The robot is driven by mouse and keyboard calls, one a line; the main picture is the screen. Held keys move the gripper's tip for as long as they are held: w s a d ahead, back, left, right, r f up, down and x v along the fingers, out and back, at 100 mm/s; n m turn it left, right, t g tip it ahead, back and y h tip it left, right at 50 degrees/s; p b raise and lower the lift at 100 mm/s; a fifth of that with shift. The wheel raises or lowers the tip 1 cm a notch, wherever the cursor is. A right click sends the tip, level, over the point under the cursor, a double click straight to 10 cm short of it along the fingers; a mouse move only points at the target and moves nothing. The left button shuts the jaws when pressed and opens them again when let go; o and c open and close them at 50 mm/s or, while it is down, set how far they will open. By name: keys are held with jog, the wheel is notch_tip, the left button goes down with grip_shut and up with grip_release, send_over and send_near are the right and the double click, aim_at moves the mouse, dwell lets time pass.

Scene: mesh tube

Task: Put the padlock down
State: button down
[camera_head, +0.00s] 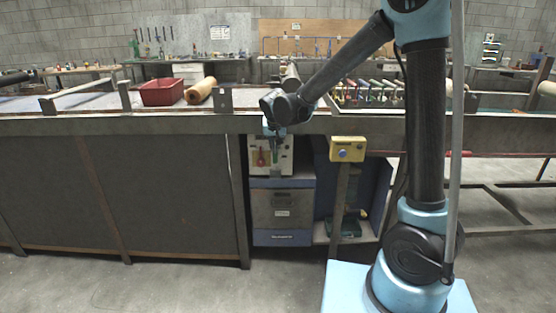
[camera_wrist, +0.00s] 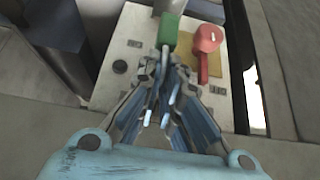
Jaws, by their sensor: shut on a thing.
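The green padlock (camera_wrist: 170,30) is at the tips of my gripper (camera_wrist: 165,72) in the wrist view. My gripper is shut on it, apparently by its shackle, which is partly hidden between the fingers. The padlock's body is beyond the fingertips, over the pale panel, just left of the red switch handle (camera_wrist: 206,45). I cannot tell whether it touches the panel. In the head view, my gripper (camera_head: 275,146) hangs down in front of the pale control box under the bench edge. The padlock is too small to make out clearly there.
The pale panel (camera_wrist: 125,85) has a yellow plate (camera_wrist: 216,70) behind the red handle and a dark round knob. A yellow box with a blue button (camera_head: 348,149) is to the right. A red bin (camera_head: 162,92) and a tan roll (camera_head: 200,91) lie on the bench (camera_head: 80,125).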

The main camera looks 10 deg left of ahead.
aim_at(275, 156)
jog(key=shift+w+a, duration=0.15)
jog(key=shift+w, duration=0.7)
notch_tip(275, 156, down, 2)
jog(key=shift+s+f, duration=0.15)
jog(key=shift+f, duration=2.35)
jog(key=shift+f, duration=0.1)
jog(key=c, duration=1.8)
grip_release()
jog(key=shift+v, duration=6)
